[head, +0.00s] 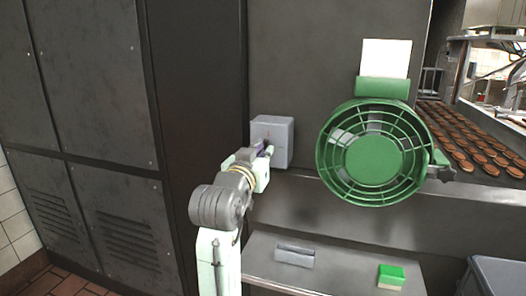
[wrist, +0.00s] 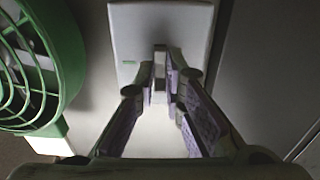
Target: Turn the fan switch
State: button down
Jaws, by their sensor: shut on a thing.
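The fan switch box (head: 281,130) is a light grey box on the dark wall, left of the green fan (head: 373,155). My gripper (head: 263,150) reaches up to its front face. In the wrist view the switch box (wrist: 190,22) fills the upper middle, with a small green mark on its left. My gripper (wrist: 161,82) is shut on the switch knob (wrist: 160,56), a narrow grey piece standing out from the box between the fingertips. The fingers hide part of the knob, so its exact angle is hard to tell. The fan shows at the left of the wrist view.
A metal shelf (head: 340,270) below holds a grey block (head: 295,256) and a green-and-cream sponge (head: 391,276). Dark cabinets (head: 100,100) stand at the left. Several brown round sandwiches (head: 470,150) lie on a conveyor at the right, behind the fan.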

dwell(0.3)
jog(key=c, duration=1.7)
grip_release()
jog(key=v, duration=1.2)
